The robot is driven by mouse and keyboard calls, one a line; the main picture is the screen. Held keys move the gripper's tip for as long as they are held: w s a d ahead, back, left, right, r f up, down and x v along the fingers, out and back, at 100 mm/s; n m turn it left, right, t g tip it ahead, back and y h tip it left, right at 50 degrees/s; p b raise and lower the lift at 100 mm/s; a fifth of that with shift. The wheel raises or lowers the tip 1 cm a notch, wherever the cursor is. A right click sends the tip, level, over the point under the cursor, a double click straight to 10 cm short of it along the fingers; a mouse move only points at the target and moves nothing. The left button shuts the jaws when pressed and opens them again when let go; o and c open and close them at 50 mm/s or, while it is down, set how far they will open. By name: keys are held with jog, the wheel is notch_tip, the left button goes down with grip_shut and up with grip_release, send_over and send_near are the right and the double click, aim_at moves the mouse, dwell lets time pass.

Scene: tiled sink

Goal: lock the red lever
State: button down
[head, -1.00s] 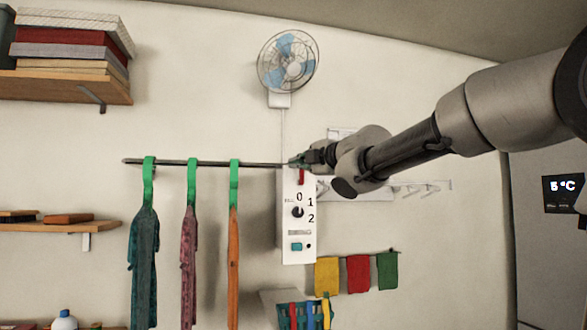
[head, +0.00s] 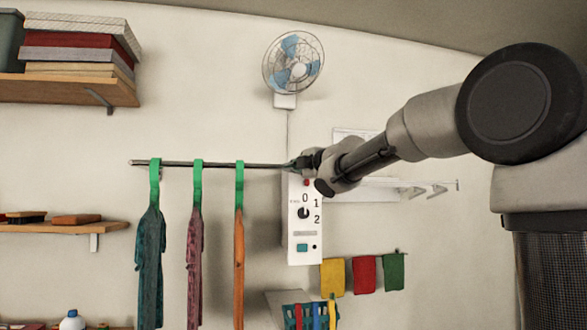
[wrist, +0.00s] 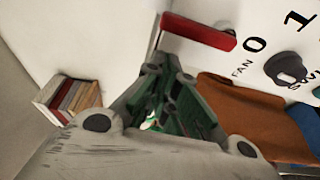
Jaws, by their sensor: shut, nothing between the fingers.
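The red lever (head: 306,183) is at the top of the white control panel (head: 305,252) on the wall. In the head view only a small red part shows below my gripper (head: 294,165), which covers the panel's top. In the wrist view the lever (wrist: 198,31) shows as a long red bar beside the "0" mark, close to my gripper (wrist: 168,68). The gripper is shut and empty, with its fingers beside the lever. I cannot tell whether they touch it.
A dial knob (head: 303,213) sits on the panel below the lever. A rail (head: 220,165) with hanging clothes (head: 195,260) runs to the left. A fan (head: 293,62) hangs above, and coloured cloths (head: 363,274) hang at lower right.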

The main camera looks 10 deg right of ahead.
jog(key=shift+w+d+f, duration=0.1)
jog(key=shift+d, duration=0.8)
jog(key=shift+d+m, duration=0.25)
jog(key=shift+m, duration=0.35)
jog(key=d+m+t+h, duration=0.1)
jog(key=m, duration=0.3)
jog(key=d+m+t+h, duration=0.1)
jog(key=d+m+t, duration=0.1)
jog(key=m, duration=0.3)
jog(key=d+m+t+h, duration=0.1)
jog(key=d+m, duration=0.1)
jog(key=m, duration=0.3)
jog(key=shift+d, duration=0.2)
notch_tip(320, 180, up, 4)
jog(key=a+v, duration=0.1)
jog(key=v, duration=0.9)
jog(key=shift+a+f, duration=0.2)
jog(key=shift+f, duration=0.15)
